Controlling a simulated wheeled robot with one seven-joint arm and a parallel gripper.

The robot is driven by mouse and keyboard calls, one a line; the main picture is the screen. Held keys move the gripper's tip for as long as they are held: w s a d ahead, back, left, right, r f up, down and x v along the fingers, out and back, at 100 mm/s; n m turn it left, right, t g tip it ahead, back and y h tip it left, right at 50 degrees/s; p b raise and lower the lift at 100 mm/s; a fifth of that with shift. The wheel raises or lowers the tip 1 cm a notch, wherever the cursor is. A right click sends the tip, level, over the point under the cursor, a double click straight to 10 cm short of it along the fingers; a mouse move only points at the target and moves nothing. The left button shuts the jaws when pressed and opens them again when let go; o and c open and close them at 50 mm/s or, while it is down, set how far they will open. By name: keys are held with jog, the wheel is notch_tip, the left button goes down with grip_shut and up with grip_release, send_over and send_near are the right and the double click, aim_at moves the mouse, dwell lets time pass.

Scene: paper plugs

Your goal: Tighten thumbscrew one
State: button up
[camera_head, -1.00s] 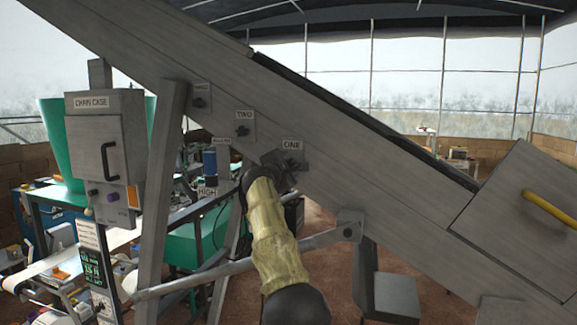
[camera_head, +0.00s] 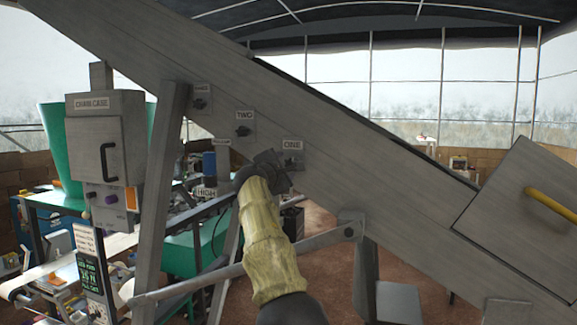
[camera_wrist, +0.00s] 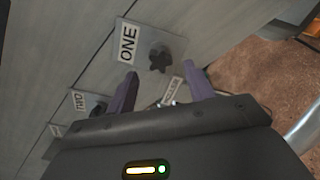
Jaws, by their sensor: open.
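Thumbscrew one is a dark star-shaped knob (camera_wrist: 160,58) beside the "ONE" label (camera_wrist: 127,42) in the wrist view, on the side of the sloping grey conveyor (camera_head: 370,165). In the head view the "ONE" label (camera_head: 292,145) shows, and the knob (camera_head: 293,163) is partly behind my gripper. My gripper (camera_wrist: 158,88) is open, its two purple-grey fingers apart and empty. In the wrist view the knob appears just beyond and between the fingertips; I see no contact. In the head view my gripper (camera_head: 268,170) is just left of the knob.
Thumbscrew two (camera_head: 243,131) and a third knob (camera_head: 199,104) are higher up the conveyor. A chain case box (camera_head: 105,150) stands left, and a slanted support post (camera_head: 163,190) beside it.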

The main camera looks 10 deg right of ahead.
aim_at(289, 163)
jog(key=n+p, duration=0.1)
jog(key=n, duration=0.1)
jog(key=n+p, duration=0.1)
jog(key=n, duration=0.1)
jog(key=n+p, duration=0.1)
jog(key=shift+r+n+p, duration=0.3)
jog(key=shift+n, duration=0.1)
jog(key=n+p, duration=0.3)
jog(key=n, duration=0.2)
jog(key=shift+f+n, duration=0.25)
jog(key=shift+n, duration=0.35)
jog(key=shift+w, duration=0.1)
jog(key=shift+x, duration=1.9)
jog(key=c, duration=1)
